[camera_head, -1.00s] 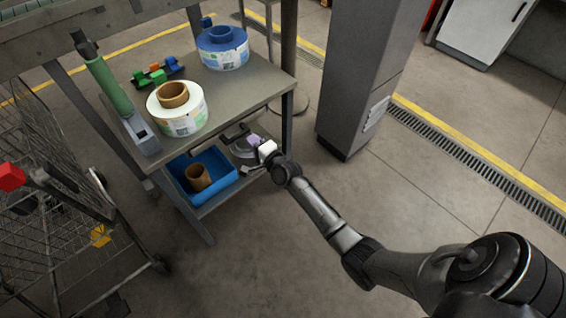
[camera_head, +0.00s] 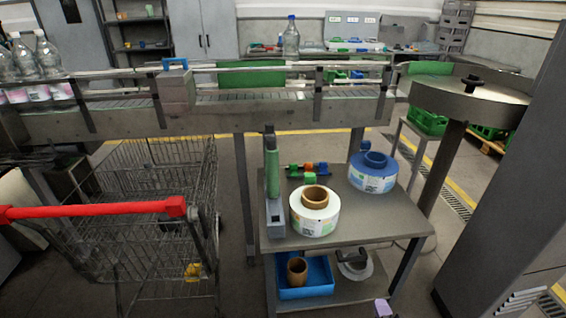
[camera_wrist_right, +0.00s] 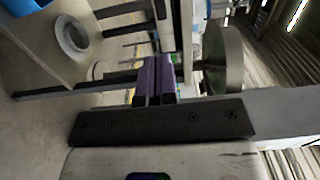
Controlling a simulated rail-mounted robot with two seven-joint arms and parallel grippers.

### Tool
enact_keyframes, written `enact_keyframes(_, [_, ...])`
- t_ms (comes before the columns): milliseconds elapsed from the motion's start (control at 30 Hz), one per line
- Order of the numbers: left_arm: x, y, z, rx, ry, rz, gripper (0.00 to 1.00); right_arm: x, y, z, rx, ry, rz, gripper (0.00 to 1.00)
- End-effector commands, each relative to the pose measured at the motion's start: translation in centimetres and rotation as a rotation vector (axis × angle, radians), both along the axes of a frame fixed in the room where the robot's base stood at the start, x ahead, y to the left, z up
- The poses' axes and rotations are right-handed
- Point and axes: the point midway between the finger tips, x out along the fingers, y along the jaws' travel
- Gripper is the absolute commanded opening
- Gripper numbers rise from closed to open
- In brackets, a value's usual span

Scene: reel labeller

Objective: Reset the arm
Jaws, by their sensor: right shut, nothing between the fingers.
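My right gripper (camera_head: 383,308) shows only as a small purple tip at the bottom edge of the head view, to the right of the cart's lower shelf. In the right wrist view its two purple fingers (camera_wrist_right: 154,78) are together with nothing between them. The rest of the right arm is out of the head view. My left gripper is in neither view.
A metal cart (camera_head: 345,241) holds a white label reel (camera_head: 314,222) and a blue label reel (camera_head: 373,182). Its lower shelf carries a blue tray (camera_head: 318,289). A wire trolley (camera_head: 150,240) stands left, a conveyor (camera_head: 240,122) behind, a grey pillar (camera_head: 505,210) right.

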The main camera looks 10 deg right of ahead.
Motion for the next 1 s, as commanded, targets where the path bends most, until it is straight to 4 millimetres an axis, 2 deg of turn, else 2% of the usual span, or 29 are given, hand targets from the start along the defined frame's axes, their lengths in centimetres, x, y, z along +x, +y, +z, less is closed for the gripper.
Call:
enact_keyframes(167, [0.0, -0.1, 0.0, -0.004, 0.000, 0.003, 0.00, 0.0, 0.5, -0.8, -0.124, 0.058, 0.033, 0.00])
enact_keyframes(300, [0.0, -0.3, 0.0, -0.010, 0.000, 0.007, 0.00, -0.4, 2.5, -3.9, -0.371, 0.266, 0.204, 0.00])
enact_keyframes(467, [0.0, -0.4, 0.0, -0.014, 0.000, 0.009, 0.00, -2.1, 5.1, -4.6, -0.744, 0.469, 0.462, 0.00])
enact_keyframes(667, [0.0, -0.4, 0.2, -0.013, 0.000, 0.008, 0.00, -5.7, 7.7, -2.0, -1.176, 0.657, 0.743, 0.00])
enact_keyframes(833, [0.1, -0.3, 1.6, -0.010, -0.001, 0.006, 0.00, -11.1, 9.1, 1.2, -1.405, 0.807, 0.899, 0.00])
enact_keyframes(1000, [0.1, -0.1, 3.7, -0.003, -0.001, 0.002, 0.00, -17.1, 10.6, 5.1, -1.492, 0.905, 0.955, 0.00])
